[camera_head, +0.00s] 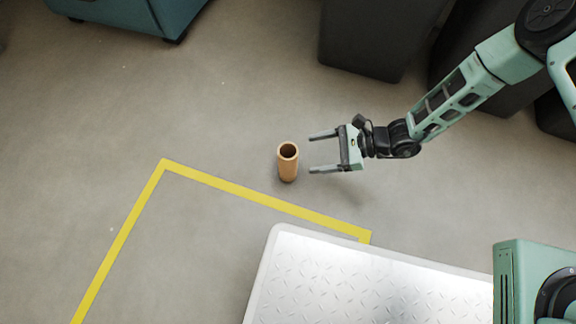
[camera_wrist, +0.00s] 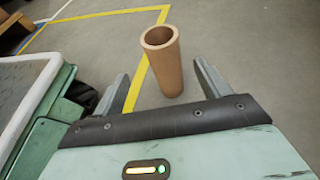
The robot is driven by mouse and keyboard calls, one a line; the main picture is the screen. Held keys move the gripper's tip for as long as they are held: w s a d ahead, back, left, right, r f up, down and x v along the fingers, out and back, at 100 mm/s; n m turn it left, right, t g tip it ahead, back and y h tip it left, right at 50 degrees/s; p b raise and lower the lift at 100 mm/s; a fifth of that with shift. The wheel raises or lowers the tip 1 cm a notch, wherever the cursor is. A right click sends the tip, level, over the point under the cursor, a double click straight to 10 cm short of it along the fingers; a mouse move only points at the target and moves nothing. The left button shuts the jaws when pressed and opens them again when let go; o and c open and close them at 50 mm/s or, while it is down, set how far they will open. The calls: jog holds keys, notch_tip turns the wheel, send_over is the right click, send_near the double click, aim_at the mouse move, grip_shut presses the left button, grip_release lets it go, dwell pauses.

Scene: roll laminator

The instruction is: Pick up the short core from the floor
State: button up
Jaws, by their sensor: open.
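The short core (camera_head: 288,163) is a hollow brown tube standing upright on the grey floor in the head view. My gripper (camera_head: 310,153) is open and empty, just to the right of the core, with its fingers pointing left toward it. In the wrist view the core (camera_wrist: 165,65) stands just beyond my open gripper (camera_wrist: 160,80), roughly centred between the two fingertips and apart from both.
Yellow tape (camera_head: 265,201) marks a corner on the floor. A metal tread-plate platform (camera_head: 360,285) is at the bottom. Dark bins (camera_head: 375,40) stand at the top right, a teal cabinet (camera_head: 130,15) at the top left. Floor around the core is clear.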

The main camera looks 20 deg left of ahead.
aim_at(287, 156)
jog(key=b+x, duration=0.2)
jog(key=x, duration=0.1)
jog(key=b+x, duration=0.3)
jog(key=x, duration=0.2)
jog(key=shift+w+a+f+b, duration=0.2)
jog(key=shift+a+b, duration=0.1)
jog(key=shift+b, duration=0.1)
jog(key=shift+a, duration=0.35)
jog(key=c, duration=1.1)
